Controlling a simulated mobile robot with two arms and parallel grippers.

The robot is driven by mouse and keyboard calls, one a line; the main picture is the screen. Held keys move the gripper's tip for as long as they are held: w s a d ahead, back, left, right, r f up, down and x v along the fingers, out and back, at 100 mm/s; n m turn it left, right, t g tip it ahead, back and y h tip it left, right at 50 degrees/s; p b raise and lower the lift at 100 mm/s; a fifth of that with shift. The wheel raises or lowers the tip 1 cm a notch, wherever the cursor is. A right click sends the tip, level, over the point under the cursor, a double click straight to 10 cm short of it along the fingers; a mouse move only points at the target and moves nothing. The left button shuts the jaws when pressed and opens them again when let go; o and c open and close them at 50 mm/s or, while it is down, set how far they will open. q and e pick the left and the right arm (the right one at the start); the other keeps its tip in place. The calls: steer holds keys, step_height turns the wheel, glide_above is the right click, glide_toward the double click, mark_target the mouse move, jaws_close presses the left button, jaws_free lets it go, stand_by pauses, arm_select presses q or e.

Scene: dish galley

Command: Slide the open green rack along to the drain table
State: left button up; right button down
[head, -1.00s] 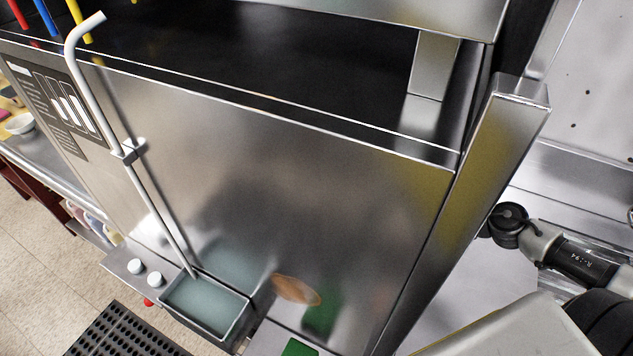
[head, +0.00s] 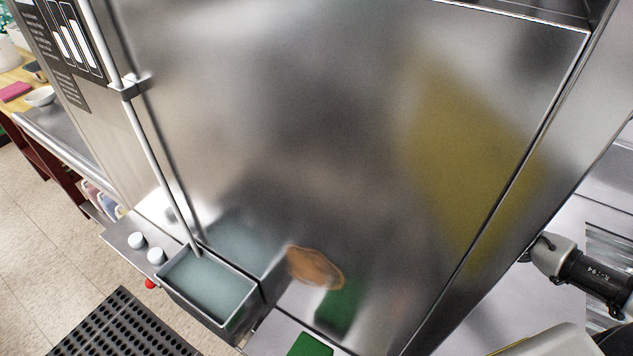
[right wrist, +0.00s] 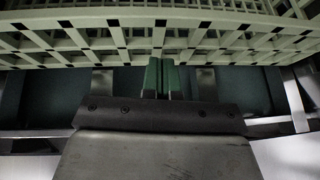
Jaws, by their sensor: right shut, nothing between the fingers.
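A pale green open-lattice rack (right wrist: 75,42) spans the top of the right wrist view. My right gripper (right wrist: 162,66) is shut, with its green fingers together and nothing between them. Its tips are at the near side of the rack; I cannot tell whether they touch it. In the head view my right arm comes in at the right edge, and its gripper and the rack are not visible there. My left gripper is in neither view. I cannot identify the drain table with certainty.
A large steel machine panel (head: 330,130) fills the head view. At its foot are a grey-blue tub (head: 212,290) and a green block (head: 310,345). A black perforated mat (head: 120,330) lies on the tiled floor. A steel counter (head: 70,150) with a bowl (head: 40,96) stands left.

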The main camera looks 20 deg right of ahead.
steer(key=w+a+p, duration=0.8)
steer(key=w, duration=0.1)
steer(key=shift+w+a+r, duration=0.1)
steer(key=shift+w+a, duration=0.1)
steer(key=shift+a, duration=0.05)
steer(key=shift+w+a+p, duration=0.6)
steer(key=shift+w+a, duration=0.25)
steer(key=shift+w, duration=0.1)
steer(key=shift+w+a+p, duration=0.35)
steer(key=shift+w+a, duration=0.75)
steer(key=shift+w, duration=0.1)
steer(key=shift+w+a, duration=0.85)
steer(key=shift+w, duration=0.1)
steer(key=shift+w+a, duration=1.15)
steer(key=shift+w, duration=0.2)
steer(key=shift+s+d+f, duration=0.2)
steer(key=shift+s+d, duration=1.35)
steer(key=shift+s, duration=0.1)
steer(key=shift+s+d, duration=0.5)
steer(key=shift+s, duration=0.05)
steer(key=shift+s+d, duration=0.35)
steer(key=shift+s, duration=0.1)
